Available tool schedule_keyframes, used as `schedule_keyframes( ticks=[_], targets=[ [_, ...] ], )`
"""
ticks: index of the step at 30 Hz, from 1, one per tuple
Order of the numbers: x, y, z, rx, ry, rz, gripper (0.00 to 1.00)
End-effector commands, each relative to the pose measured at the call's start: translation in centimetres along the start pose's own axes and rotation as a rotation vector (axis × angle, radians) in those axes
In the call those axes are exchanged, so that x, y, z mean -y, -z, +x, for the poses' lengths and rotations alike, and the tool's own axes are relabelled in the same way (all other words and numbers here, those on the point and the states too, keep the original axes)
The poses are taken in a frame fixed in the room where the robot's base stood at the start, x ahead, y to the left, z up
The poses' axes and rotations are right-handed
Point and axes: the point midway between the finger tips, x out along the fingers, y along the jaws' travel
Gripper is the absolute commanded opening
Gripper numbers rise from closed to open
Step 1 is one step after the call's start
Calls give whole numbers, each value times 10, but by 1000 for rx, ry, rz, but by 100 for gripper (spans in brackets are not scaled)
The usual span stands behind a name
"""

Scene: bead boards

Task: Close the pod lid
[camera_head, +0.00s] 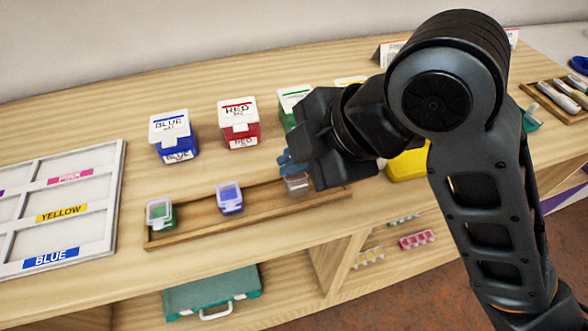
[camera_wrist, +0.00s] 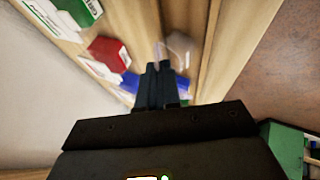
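A small clear pod (camera_head: 298,184) sits at the right part of the wooden tray (camera_head: 262,203), directly under my fingertips. In the wrist view a pale see-through part of it (camera_wrist: 181,47) shows just past the fingertips. My gripper (camera_head: 288,162) points down at this pod; its fingers (camera_wrist: 157,68) are close together with nothing visible between them. I cannot tell whether they touch the pod, or how far its lid stands open. A green pod (camera_head: 161,214) and a blue-purple pod (camera_head: 230,197) stand to the left in the same tray.
Behind the tray stand a blue box (camera_head: 174,137), a red box (camera_head: 239,123) and a green box (camera_head: 290,108), with a yellow one (camera_head: 407,163) partly behind my arm. A white sorting board (camera_head: 117,185) lies left. A teal case (camera_head: 212,291) is on the lower shelf.

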Motion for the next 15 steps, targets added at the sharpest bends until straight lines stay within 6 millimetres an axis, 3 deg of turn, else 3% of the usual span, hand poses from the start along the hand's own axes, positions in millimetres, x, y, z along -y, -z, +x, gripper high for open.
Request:
schedule_keyframes(
  ticks=[1,15],
  targets=[
    [5,-2,6,-1,-22,-9,0],
    [6,0,0,0,-116,-48,0]
  ],
)
